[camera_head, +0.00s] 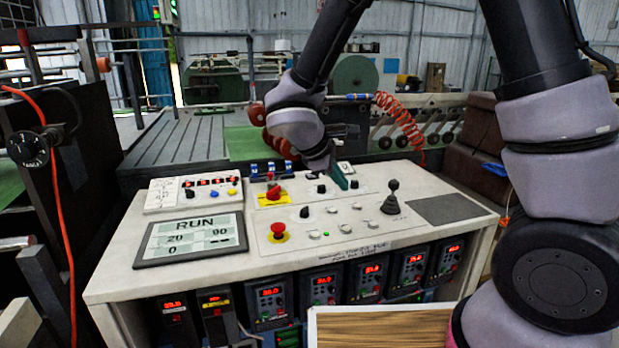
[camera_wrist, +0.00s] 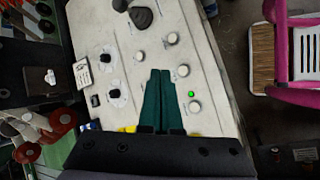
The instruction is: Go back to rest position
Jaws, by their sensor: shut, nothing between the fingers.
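My gripper (camera_head: 342,178) is over the back middle of the control console (camera_head: 130,255), among its knobs and buttons. In the wrist view, my gripper (camera_wrist: 161,75) shows as two green fingers lying side by side, shut and empty. Its tips are above the console's white top. I cannot tell from these views whether they touch it. My arm reaches in from the right in the head view and bends down to the panel.
The console carries a RUN display (camera_head: 192,238), a red emergency button (camera_head: 279,231) and a black joystick (camera_head: 391,197). Brown stacked blocks (camera_head: 480,140) stand at the right. A coiled red hose (camera_head: 400,115) hangs behind.

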